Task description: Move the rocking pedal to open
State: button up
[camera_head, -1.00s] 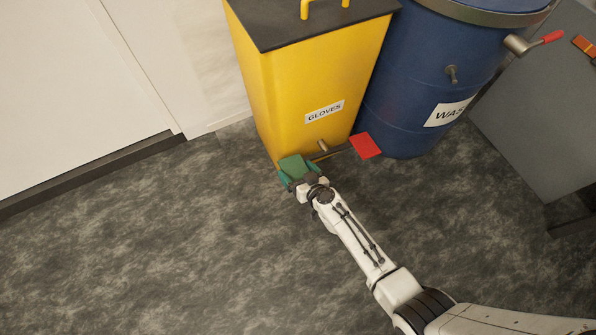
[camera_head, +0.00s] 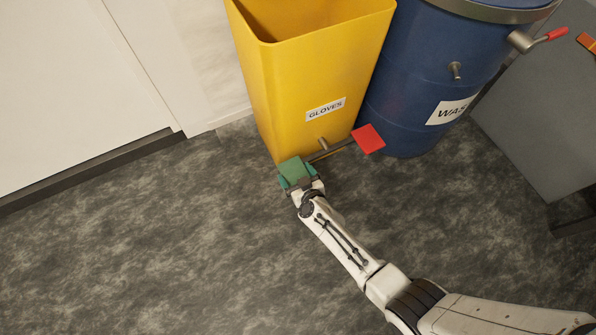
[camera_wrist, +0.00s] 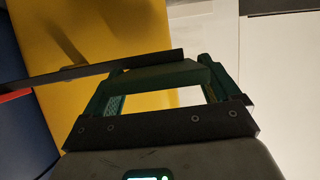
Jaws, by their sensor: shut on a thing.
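The rocking pedal is a dark bar (camera_head: 330,151) on a pivot low on the front of the yellow gloves bin (camera_head: 300,95). Its left end bears a green pad (camera_head: 294,170), its right end a red pad (camera_head: 368,138). The red end sits higher than the green end. My gripper (camera_head: 298,181) is shut on the green pad, near the floor. In the wrist view, the green pad (camera_wrist: 165,76) lies between my gripper's fingers (camera_wrist: 160,90), and the bar (camera_wrist: 90,72) runs off left. The bin's top is open; its lid is out of view.
A grey cabinet (camera_head: 540,110) is at the right. A white wall and door panel (camera_head: 70,80) are at the left. The floor (camera_head: 150,250) in front is clear.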

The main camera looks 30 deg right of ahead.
jog(key=shift+s+f+n+h, duration=0.1)
jog(key=shift+f+n+h, duration=0.5)
jog(key=shift+f, duration=0.7)
jog(key=o, duration=1.2)
jog(key=shift+s+a+r, duration=0.1)
jog(key=shift+s+r, duration=0.05)
jog(key=shift+p+v, duration=2.9)
jog(key=shift+v, duration=2.25)
